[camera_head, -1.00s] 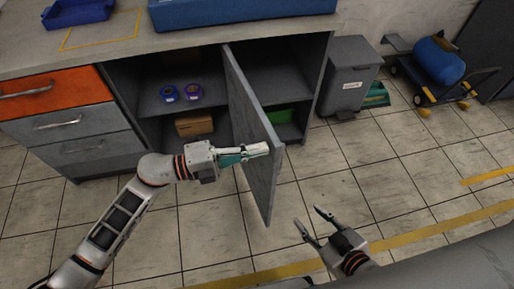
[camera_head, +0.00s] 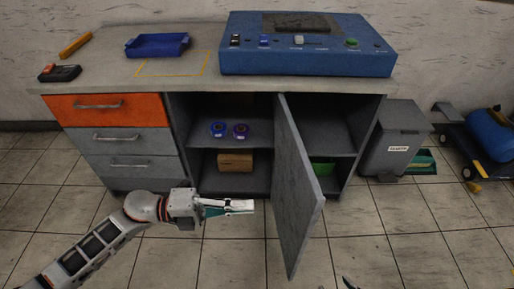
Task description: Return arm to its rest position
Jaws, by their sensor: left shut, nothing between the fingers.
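My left gripper (camera_head: 243,206) is shut and empty. It points right, in front of the open middle of the cabinet, and a gap shows between its tips and the grey cabinet door (camera_head: 298,185). The door stands open, swung out toward me. My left arm comes in from the lower left. Of my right gripper (camera_head: 350,283) only a dark tip shows at the bottom edge; the rest is out of frame.
The cabinet holds a blue roll (camera_head: 218,129), a purple roll (camera_head: 240,131), a cardboard box (camera_head: 236,162) and a green item (camera_head: 322,170). A blue machine (camera_head: 305,62) and a blue tray (camera_head: 157,46) sit on top. A grey bin (camera_head: 395,140) stands right. The floor in front is clear.

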